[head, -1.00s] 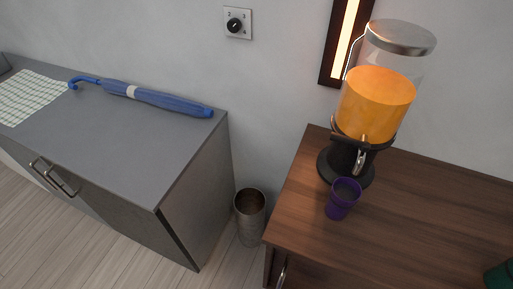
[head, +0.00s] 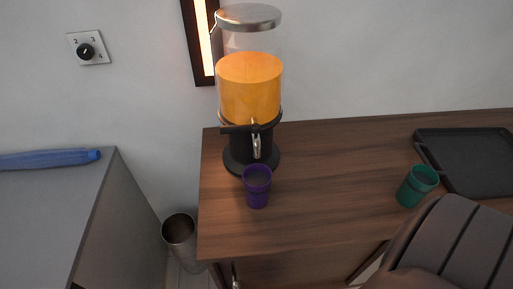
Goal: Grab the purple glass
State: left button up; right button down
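The purple glass (head: 257,188) stands upright on the brown wooden cabinet top (head: 320,195), just in front of the juice dispenser (head: 250,92) and below its tap. The dispenser has a clear tank with orange liquid, a metal lid and a black base. Neither of my grippers shows in the head view.
A green glass (head: 417,186) and a black tray (head: 468,160) are on the right of the cabinet top. A brown chair back (head: 448,250) stands in front at the lower right. A metal bin (head: 180,236) sits between the cabinet and a grey counter (head: 60,215) holding a blue umbrella (head: 48,159).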

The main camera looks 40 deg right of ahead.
aim_at(258, 177)
jog(key=k+z, duration=0.1)
jog(key=z, duration=0.6)
jog(key=k+z, duration=0.15)
jog(key=z, duration=0.2)
